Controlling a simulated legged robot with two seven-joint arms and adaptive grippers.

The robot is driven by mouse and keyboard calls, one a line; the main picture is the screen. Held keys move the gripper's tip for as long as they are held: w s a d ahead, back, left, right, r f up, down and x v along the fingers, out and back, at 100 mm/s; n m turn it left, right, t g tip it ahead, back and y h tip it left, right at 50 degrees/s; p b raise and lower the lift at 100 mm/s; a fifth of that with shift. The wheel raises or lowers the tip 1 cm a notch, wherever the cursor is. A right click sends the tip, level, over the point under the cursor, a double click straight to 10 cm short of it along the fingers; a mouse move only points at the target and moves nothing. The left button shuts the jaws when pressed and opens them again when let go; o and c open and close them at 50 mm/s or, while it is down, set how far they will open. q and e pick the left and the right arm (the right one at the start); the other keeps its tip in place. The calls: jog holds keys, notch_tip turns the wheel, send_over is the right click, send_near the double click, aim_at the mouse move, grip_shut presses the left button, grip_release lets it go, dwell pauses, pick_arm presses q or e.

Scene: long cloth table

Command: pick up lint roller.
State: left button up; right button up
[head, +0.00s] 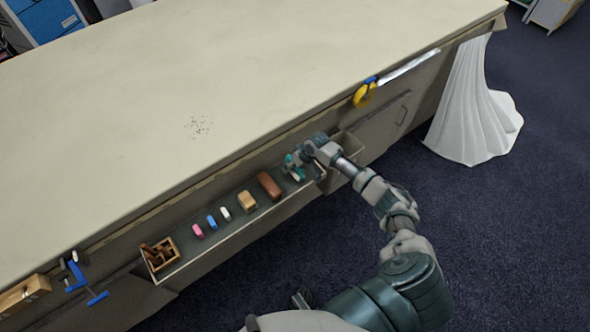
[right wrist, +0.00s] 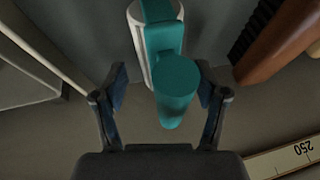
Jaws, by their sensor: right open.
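The lint roller (right wrist: 158,45) has a teal handle and a white roller. It lies in the open drawer or tray along the table's side. In the head view only a teal part of it (head: 298,174) shows beside my right gripper (head: 296,162), which partly hides it. In the right wrist view my right gripper (right wrist: 163,83) is open, with one finger on each side of the teal handle. I cannot tell whether either finger touches it. My left gripper is not in view.
The tray (head: 225,235) also holds a brown brush (head: 269,186), a tan block (head: 246,202), several small coloured blocks and a wooden box (head: 160,256). A yellow tape measure (head: 364,95) and a metal ruler (head: 410,67) are at the table edge. The tabletop (head: 200,70) is mostly clear.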

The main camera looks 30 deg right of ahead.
jog(key=shift+a+r, duration=0.1)
jog(key=shift+a, duration=0.05)
jog(key=shift+c, duration=0.2)
jog(key=shift+a, duration=0.1)
jog(key=c, duration=1.2)
jog(key=shift+s+d, duration=0.1)
jog(key=shift+d, duration=0.3)
jog(key=shift+c, duration=0.5)
jog(key=shift+r, duration=0.45)
grip_shut()
notch_tip(320, 180, up, 3)
jog(key=shift+a+f+p, duration=0.1)
jog(key=shift+f+p, duration=0.1)
jog(key=shift+p, duration=0.3)
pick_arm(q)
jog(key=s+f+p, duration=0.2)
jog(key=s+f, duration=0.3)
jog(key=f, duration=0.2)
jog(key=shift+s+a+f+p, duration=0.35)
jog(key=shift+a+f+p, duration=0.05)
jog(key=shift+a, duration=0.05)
pick_arm(e)
jog(key=s+d+r, duration=0.1)
jog(key=s, duration=1.4)
jog(key=shift+s+r, duration=0.25)
jog(key=shift+s, duration=0.15)
